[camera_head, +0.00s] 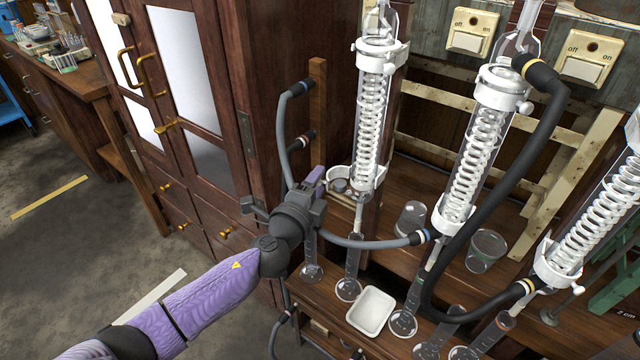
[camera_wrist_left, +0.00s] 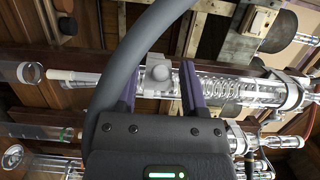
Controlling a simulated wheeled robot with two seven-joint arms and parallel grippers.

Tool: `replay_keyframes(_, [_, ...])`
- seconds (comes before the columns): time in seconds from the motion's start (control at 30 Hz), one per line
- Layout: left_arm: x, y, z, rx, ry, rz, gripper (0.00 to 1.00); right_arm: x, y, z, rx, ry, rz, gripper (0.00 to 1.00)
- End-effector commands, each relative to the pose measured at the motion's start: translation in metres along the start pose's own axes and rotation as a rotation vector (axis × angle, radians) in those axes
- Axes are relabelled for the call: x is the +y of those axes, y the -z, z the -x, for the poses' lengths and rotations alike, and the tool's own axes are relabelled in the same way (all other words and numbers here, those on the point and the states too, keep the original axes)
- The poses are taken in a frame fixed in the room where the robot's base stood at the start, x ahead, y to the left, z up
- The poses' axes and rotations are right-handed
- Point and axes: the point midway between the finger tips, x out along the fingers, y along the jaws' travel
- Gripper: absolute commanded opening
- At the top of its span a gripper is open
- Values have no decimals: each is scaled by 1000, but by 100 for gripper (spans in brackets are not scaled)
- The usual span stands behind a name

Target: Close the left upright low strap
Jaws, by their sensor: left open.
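The left upright, a clear condenser with a white coil (camera_head: 370,125), stands nearest the cabinet. Its low strap (camera_head: 348,197) is a white band with a part that juts out to the left at the condenser's foot. My left gripper (camera_head: 322,184) is beside this strap, on its left; the wrist hides part of that side. In the left wrist view the purple fingers of my left gripper (camera_wrist_left: 160,92) are apart, and the strap's white block with a round knob (camera_wrist_left: 158,74) shows between them. I cannot tell whether the fingers touch it. My right gripper is not in view.
A grey hose (camera_head: 370,242) runs close by my wrist to the middle condenser (camera_head: 475,160). A wooden post (camera_head: 317,110) and dark cabinet (camera_head: 215,130) are behind. Open floor lies left.

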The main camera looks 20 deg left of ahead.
Motion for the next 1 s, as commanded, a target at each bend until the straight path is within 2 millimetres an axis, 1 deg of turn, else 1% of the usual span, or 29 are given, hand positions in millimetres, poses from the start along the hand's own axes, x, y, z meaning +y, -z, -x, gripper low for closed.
replay_keyframes(0.03, [1,0,-5,-1,0,0,55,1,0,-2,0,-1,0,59])
replay_keyframes(0.13, [0,0,-9,-1,0,1,55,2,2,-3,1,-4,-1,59])
replay_keyframes(0.37, [0,0,-10,-1,-1,1,55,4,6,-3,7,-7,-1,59])
replay_keyframes(0.47, [0,0,-10,-1,-1,1,36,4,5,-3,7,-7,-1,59])
replay_keyframes(0.5, [0,0,-10,-1,-1,1,28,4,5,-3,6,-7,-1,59])
replay_keyframes(0.57, [0,0,-10,-1,-1,1,15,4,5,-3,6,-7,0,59])
replay_keyframes(0.6, [0,0,-10,-1,-1,1,7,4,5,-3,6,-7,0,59])
replay_keyframes(0.63, [0,0,-9,-1,-1,1,0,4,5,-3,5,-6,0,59])
replay_keyframes(1.0, [0,1,-9,-13,-2,2,0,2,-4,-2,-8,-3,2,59])
